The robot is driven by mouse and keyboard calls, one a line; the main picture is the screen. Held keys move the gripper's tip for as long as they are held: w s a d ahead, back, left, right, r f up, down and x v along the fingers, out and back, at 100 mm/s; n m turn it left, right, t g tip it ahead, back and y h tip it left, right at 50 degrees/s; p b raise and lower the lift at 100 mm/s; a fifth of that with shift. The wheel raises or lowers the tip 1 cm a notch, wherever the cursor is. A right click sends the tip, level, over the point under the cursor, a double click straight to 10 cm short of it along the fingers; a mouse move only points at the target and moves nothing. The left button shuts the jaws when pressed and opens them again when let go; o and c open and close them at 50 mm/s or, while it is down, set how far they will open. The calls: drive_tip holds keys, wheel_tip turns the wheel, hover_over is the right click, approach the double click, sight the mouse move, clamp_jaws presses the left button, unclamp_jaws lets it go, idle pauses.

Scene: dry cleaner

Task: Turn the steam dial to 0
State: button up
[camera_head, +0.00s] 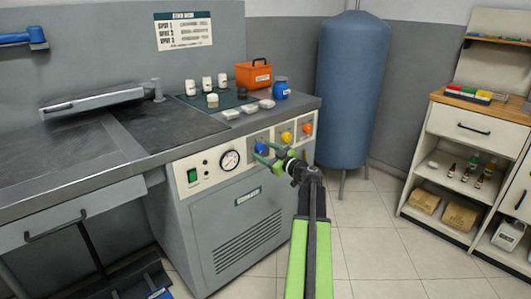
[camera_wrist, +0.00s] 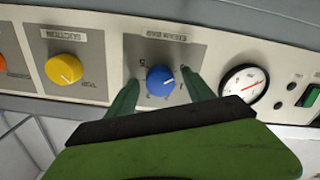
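The blue dial (camera_wrist: 160,80) sits on a grey plate on the machine's front panel; it also shows in the head view (camera_head: 261,148). Its plate has a label and small marks too small to read for certain. A white pointer line on the knob points to the right in the wrist view. My gripper (camera_wrist: 160,72) is open, with one green finger on each side of the blue dial and a visible gap to the knob. In the head view my gripper (camera_head: 270,156) is in front of the panel at this dial and partly covers that area.
A yellow dial (camera_wrist: 63,69) and an orange dial (camera_head: 307,129) sit beside the blue one. A round gauge (camera_head: 230,160) and a green switch (camera_head: 192,175) are on its other side. The worktop above holds bottles and an orange box (camera_head: 254,75). A blue tank (camera_head: 352,90) stands to the right.

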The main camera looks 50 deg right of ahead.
drive_tip(key=s+a, duration=0.1)
drive_tip(key=s, duration=1.6)
drive_tip(key=shift+s, duration=0.2)
drive_tip(key=shift+a, duration=0.1)
drive_tip(key=w+a+f+g+y, duration=0.25)
drive_tip(key=w+a+f, duration=0.25)
drive_tip(key=a, duration=0.5)
drive_tip(key=w+a+f+g+y, duration=0.2)
drive_tip(key=w+a+f+g, duration=0.25)
drive_tip(key=a, duration=0.55)
drive_tip(key=w+a+f+g+y, duration=0.25)
drive_tip(key=w+a+f, duration=0.25)
drive_tip(key=a, duration=0.5)
drive_tip(key=s+a+f+m+g+h, duration=0.1)
drive_tip(key=s+a+f+g+h, duration=0.15)
drive_tip(key=a, duration=0.55)
drive_tip(key=s+a+f+m+g+h, duration=0.1)
drive_tip(key=a+f+g, duration=0.25)
drive_tip(key=a, duration=0.45)
drive_tip(key=s+a+f+m+g+h, duration=0.1)
drive_tip(key=a+f+g+h, duration=0.15)
drive_tip(key=a, duration=0.55)
wheel_tip(320, 180, up, 32)
drive_tip(key=p, duration=3.2)
drive_tip(key=shift+s, duration=0.2)
